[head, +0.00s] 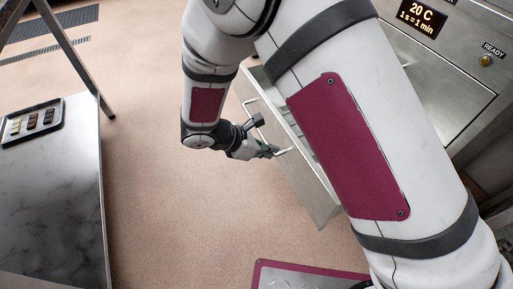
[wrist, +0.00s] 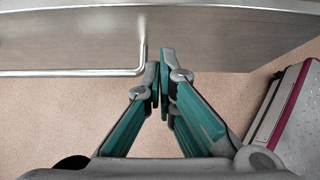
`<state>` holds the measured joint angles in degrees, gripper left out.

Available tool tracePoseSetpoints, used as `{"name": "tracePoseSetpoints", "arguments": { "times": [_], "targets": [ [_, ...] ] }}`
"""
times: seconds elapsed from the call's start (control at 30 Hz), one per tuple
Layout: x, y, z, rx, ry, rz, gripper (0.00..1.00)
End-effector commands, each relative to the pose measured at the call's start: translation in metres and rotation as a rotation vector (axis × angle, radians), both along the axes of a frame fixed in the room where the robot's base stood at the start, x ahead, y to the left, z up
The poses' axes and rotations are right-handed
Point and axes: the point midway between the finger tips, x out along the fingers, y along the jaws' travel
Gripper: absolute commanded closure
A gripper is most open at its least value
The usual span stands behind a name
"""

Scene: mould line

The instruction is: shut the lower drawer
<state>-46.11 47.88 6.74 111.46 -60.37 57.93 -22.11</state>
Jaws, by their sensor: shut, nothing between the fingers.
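The lower drawer (head: 318,198) is a steel drawer pulled out from the cabinet, seen in the head view partly behind my arm. Its front (wrist: 210,38) spans the top of the wrist view. A bar handle (wrist: 75,73) runs along that front to the left and bends in to it near the middle. My gripper (head: 274,152) is in front of the drawer; in the wrist view its fingers (wrist: 160,68) are together and empty. The fingertips are beside the handle's right end, close to the drawer front; I cannot tell whether they touch.
The steel cabinet (head: 445,85) with a lit display (head: 422,14) stands at the right. A marble-topped table (head: 55,200) with a dark tray (head: 32,119) of small bars stands at the left. The floor (head: 170,220) between table and drawer is clear.

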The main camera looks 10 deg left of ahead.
Motion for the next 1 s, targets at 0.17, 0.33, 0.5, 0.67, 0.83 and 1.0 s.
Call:
{"name": "tracePoseSetpoints", "arguments": {
  "times": [0.17,0.33,0.5,0.67,0.83,1.0],
  "targets": [
    [0.015,-0.022,0.000,0.001,-0.001,-0.003,1.00],
    [0.021,-0.030,0.001,0.002,-0.001,0.000,1.00],
    [0.022,-0.032,0.001,0.001,0.000,0.001,1.00],
    [0.022,-0.032,0.001,0.000,-0.001,0.001,1.00],
    [0.023,-0.034,0.002,0.000,-0.001,-0.001,1.00],
    [0.032,-0.049,0.002,-0.002,-0.001,-0.004,1.00]
  ]
}}
